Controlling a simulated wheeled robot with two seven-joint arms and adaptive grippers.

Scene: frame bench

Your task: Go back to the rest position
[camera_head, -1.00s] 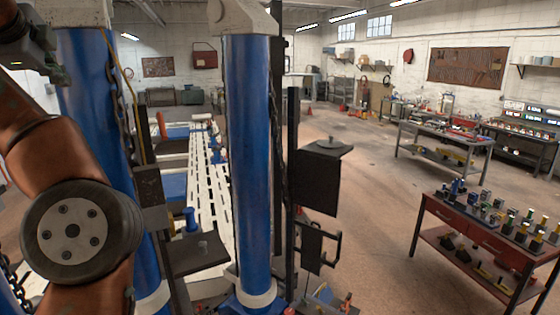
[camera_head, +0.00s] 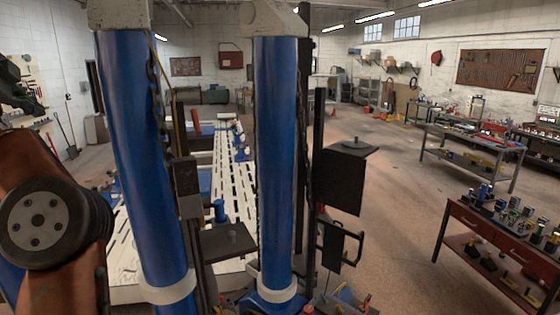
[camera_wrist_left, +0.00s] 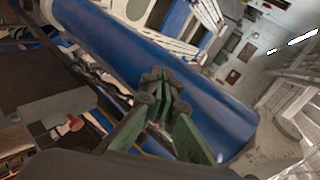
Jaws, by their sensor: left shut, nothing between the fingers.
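My left arm comes in at the left edge of the head view, copper-coloured with a dark round joint cap. My left gripper (camera_head: 36,104) is dark and partly cut off at the upper left of that view. In the left wrist view the gripper (camera_wrist_left: 160,88) shows green fingers with their tips together and nothing held between them. A blue post (camera_wrist_left: 165,70) passes diagonally behind the fingertips; contact cannot be told. My right gripper is in neither view.
Two blue posts, a left one (camera_head: 145,170) and a right one (camera_head: 277,160), stand close in front. A white slotted frame bench (camera_head: 228,170) lies behind them. A red tool cart (camera_head: 490,232) stands at the right. The floor (camera_head: 390,170) between is open.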

